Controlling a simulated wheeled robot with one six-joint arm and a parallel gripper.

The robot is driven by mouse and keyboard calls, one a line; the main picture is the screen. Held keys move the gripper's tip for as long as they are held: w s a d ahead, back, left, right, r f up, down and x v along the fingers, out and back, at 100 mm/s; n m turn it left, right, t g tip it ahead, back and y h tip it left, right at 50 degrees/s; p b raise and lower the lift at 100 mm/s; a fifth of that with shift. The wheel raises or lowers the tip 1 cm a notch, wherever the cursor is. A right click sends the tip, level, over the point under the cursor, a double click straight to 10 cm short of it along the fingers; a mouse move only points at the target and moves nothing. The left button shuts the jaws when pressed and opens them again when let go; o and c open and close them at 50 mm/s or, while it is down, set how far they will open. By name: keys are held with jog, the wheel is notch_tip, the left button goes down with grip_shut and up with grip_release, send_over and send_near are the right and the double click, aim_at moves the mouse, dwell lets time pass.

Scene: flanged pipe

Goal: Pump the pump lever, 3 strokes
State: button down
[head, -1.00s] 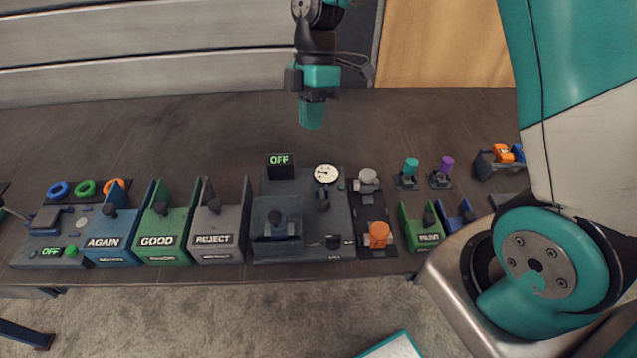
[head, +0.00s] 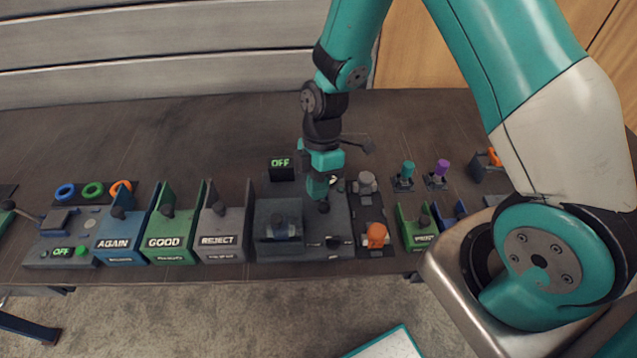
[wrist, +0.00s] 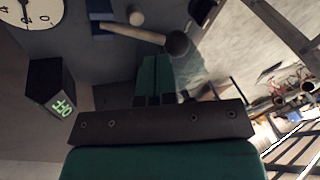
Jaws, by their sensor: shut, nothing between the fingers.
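The pump lever (wrist: 135,33) shows in the wrist view as a pale rod ending in a dark round knob, on the grey panel just beyond my fingertips. In the head view its dark knob (head: 323,207) shows just below my gripper (head: 318,197). My gripper, also in the wrist view (wrist: 156,60), is shut with its two green fingers together and nothing between them. Whether the fingertips touch the knob I cannot tell. The round white gauge (wrist: 30,12) is beside the lever in the wrist view; in the head view my gripper mostly hides it.
A small display (head: 281,168) reading OFF stands behind the panel's left part. A grey box-like unit (head: 278,222) is left of the lever. A strip with an orange knob (head: 376,235) lies to the right. Labelled bins, such as REJECT (head: 222,240), stand further left.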

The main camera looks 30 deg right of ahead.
aim_at(319, 205)
jog(key=shift+s+f, duration=0.15)
jog(key=shift+s+f+b, duration=0.1)
jog(key=shift+f+b, duration=0.15)
jog(key=shift+b, duration=0.2)
jog(key=f+t+b, duration=0.1)
jog(key=s+t+h+b, duration=0.1)
jog(key=b, duration=0.1)
jog(key=shift+s+a+f, duration=0.2)
jog(key=shift+a+f, duration=0.15)
jog(key=shift+a, duration=0.05)
jog(key=shift+s+f, duration=0.1)
jog(key=shift+s, duration=0.2)
